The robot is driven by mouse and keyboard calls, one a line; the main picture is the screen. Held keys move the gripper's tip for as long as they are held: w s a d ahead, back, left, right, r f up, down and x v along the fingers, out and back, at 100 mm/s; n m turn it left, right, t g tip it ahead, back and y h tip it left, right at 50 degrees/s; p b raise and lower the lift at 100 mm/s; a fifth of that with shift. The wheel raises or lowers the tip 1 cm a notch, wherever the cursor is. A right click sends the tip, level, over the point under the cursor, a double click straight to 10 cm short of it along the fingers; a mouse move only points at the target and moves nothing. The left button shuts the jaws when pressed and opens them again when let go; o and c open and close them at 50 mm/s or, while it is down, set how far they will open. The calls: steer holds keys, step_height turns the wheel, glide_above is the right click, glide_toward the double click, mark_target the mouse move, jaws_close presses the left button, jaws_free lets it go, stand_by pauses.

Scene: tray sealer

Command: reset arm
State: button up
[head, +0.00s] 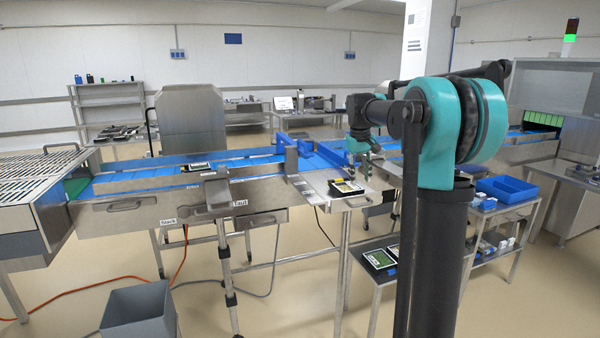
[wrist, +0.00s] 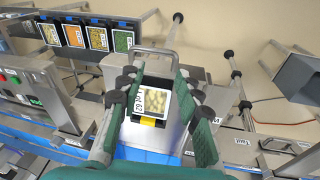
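My gripper (head: 368,152) hangs above the front side of the conveyor in the head view. In the wrist view its two fingers (wrist: 160,86) are spread wide with nothing gripped. A labelled food tray (head: 346,187) lies on a steel side plate (head: 318,180) of the conveyor, below and a little left of the gripper. In the wrist view this tray (wrist: 153,103) shows pale round pieces and a white label, below the gap between the fingers. My arm hides part of the conveyor.
A blue-belted conveyor (head: 130,181) runs across, with another tray (head: 196,166) on it. A grey bin (head: 139,312) and an orange cable (head: 90,292) are on the floor.

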steer(key=s+f+m, duration=0.1)
steer(key=s+f, duration=0.7)
steer(key=s, duration=0.4)
steer(key=s+a+f+t, duration=0.1)
steer(key=s+f, duration=0.8)
steer(key=s, duration=0.3)
steer(key=s+f+m+t+y, duration=0.1)
steer(key=s+f, duration=0.8)
steer(key=s, duration=0.3)
steer(key=shift+a+m, duration=0.3)
steer(key=shift+a, duration=0.05)
